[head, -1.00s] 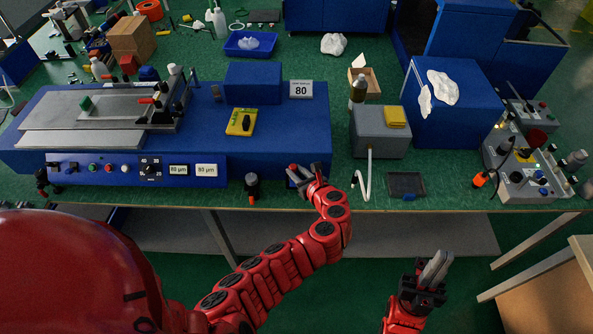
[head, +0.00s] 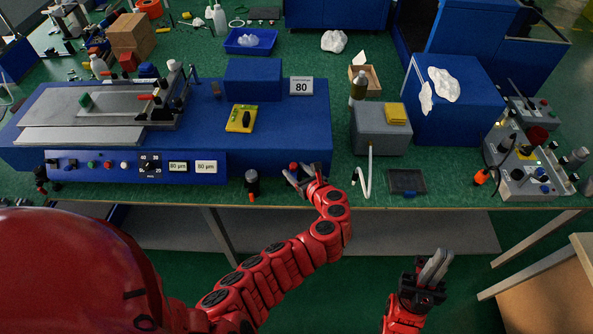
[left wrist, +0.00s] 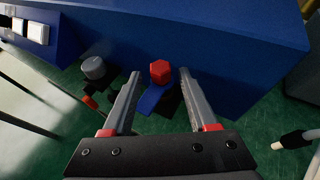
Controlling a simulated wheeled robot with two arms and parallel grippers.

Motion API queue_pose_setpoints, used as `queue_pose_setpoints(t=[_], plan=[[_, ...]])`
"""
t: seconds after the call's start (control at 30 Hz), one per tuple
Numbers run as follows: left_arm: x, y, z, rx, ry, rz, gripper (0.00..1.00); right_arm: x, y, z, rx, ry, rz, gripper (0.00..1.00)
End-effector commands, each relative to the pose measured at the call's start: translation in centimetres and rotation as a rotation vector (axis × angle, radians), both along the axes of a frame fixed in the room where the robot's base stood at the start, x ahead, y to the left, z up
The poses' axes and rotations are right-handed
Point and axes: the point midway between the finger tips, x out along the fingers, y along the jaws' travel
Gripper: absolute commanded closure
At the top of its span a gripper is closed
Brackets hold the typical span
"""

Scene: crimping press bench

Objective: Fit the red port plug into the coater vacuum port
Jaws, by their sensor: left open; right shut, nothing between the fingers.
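The red port plug (left wrist: 159,71) has a hexagonal head and stands on a small blue holder (left wrist: 152,98) in the left wrist view. In the head view its red top (head: 293,167) shows at the front of the bench. My left gripper (left wrist: 158,72) is open, with one finger on each side of the plug in the picture; I cannot tell whether they touch it. My right gripper (head: 436,266) is shut and empty in front of the bench. The blue coater (head: 278,140) stands just behind the plug. I cannot make out its vacuum port.
A black-topped cylinder (head: 252,183) stands left of the plug and shows grey in the left wrist view (left wrist: 93,68). Right of it are a white hose (head: 366,178), a grey box (head: 380,132) and a dark tray (head: 407,181).

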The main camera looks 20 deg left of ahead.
Motion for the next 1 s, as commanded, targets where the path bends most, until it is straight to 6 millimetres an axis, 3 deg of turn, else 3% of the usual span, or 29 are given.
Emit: queue_pose_setpoints(t=[0.47, 1.0], plan=[[-0.5, -0.9, 0.8, 0.000, -0.004, -0.007, 0.37, 0.0, 0.0, 0.7, 0.000, 0.000, 0.000, 1.00], [-8.8, -9.6, 5.7, -0.002, -0.002, -0.007, 0.37, 0.0, 0.0, 4.8, 0.000, 0.000, 0.000, 1.00]])
